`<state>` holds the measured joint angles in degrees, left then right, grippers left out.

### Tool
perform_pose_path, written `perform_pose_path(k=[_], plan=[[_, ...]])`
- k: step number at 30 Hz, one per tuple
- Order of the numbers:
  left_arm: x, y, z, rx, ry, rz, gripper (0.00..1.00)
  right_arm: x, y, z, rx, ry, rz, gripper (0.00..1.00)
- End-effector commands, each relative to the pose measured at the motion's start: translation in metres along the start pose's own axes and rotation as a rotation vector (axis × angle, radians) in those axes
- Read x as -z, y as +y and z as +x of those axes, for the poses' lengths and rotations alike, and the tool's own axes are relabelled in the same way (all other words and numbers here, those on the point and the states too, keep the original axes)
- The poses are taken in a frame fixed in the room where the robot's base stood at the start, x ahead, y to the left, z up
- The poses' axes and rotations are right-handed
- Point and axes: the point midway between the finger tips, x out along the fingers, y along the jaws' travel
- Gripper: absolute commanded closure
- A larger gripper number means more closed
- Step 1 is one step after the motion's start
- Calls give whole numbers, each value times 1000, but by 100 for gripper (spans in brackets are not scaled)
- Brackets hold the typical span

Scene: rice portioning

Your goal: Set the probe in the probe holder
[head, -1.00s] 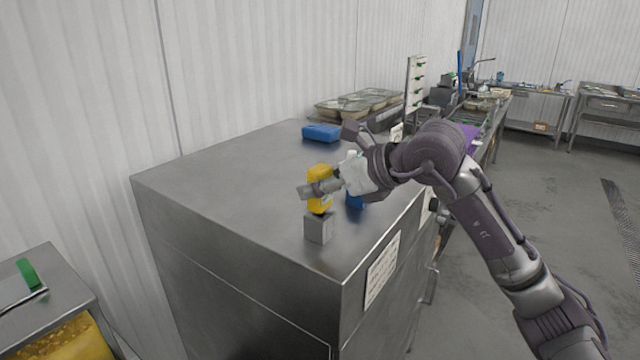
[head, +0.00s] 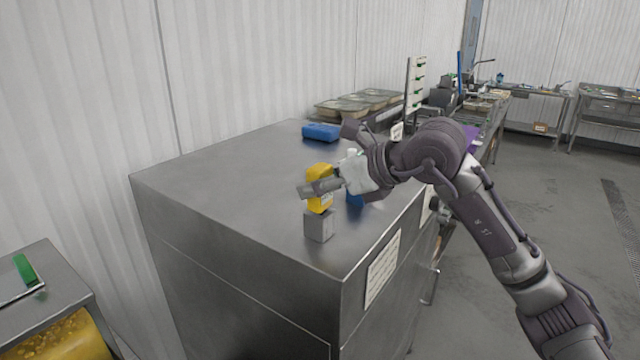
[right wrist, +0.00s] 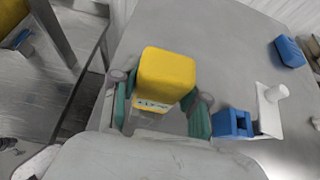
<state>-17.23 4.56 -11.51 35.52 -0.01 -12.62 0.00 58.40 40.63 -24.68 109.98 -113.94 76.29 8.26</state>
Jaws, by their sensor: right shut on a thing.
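The yellow probe (head: 319,174) is upright over the grey block-shaped probe holder (head: 319,226), near the front corner of the steel cabinet top. The probe's yellow body meets the holder's top, and its stem no longer shows. My right gripper (head: 322,188) is shut around the probe's body from the right. In the right wrist view, the probe (right wrist: 167,70) sits between the green-padded fingers of my right gripper (right wrist: 162,90). The holder is hidden there. My left gripper is out of view.
A blue holder (right wrist: 231,123) and a white bottle (right wrist: 270,103) stand close beside the right gripper. A blue box (head: 321,132) lies farther back on the cabinet top (head: 230,190). The left part of the top is clear.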

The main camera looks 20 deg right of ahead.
Motion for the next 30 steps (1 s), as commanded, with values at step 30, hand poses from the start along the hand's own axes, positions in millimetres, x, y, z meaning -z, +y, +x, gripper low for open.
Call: perform_pose_path(k=[30], plan=[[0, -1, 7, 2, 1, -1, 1, 4, 0, 2, 1, -2, 0, 91]])
